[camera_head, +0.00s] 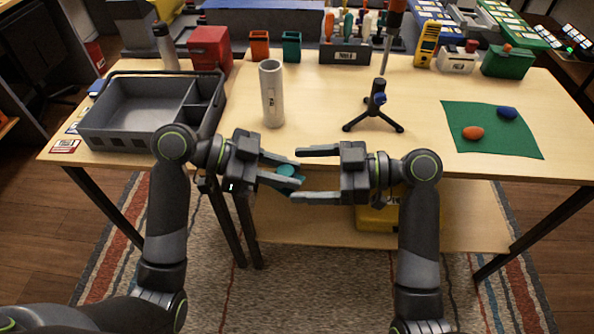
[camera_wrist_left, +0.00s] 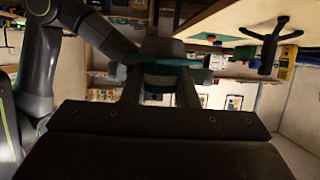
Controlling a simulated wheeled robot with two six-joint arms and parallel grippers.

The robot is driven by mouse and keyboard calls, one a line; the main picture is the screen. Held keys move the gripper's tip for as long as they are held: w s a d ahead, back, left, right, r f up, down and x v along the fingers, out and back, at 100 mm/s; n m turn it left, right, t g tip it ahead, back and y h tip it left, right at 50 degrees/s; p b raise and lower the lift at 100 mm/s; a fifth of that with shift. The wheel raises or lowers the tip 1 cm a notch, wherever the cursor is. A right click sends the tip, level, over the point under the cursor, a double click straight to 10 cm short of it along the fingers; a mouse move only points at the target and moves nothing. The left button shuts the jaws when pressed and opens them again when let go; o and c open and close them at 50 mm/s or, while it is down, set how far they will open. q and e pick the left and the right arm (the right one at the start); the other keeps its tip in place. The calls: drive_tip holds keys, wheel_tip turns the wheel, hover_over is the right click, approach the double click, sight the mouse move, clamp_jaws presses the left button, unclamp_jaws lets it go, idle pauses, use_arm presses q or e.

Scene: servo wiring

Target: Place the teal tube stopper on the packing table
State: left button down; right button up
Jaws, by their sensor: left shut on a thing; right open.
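The teal tube stopper (camera_head: 287,170) is held between the fingers of my left gripper (camera_head: 293,173). It hangs in the air at the front edge of the wooden packing table (camera_head: 325,115). In the left wrist view the stopper (camera_wrist_left: 160,82) shows as a teal piece between the fingers, partly hidden. My right gripper (camera_head: 312,174) faces the left one from the right. Its fingers are spread and reach on either side of the left fingertips and the stopper; I cannot tell whether they touch.
A grey tube (camera_head: 271,95) stands upright behind my left gripper. A grey divided bin (camera_head: 150,110) is at the left, a small black tripod (camera_head: 375,110) in the middle, and a green mat (camera_head: 490,142) with orange and blue pieces at the right. Front-middle tabletop is bare.

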drive_tip(key=shift+a+f, duration=0.2)
drive_tip(key=shift+a, duration=0.95)
drive_tip(key=c, duration=1.1)
drive_tip(key=o, duration=1.1)
drive_tip(key=shift+d, duration=0.1)
drive_tip(key=d+r, duration=0.1)
drive_tip(key=d, duration=1)
drive_tip(key=shift+d+r, duration=0.4)
drive_tip(key=shift+f, duration=0.1)
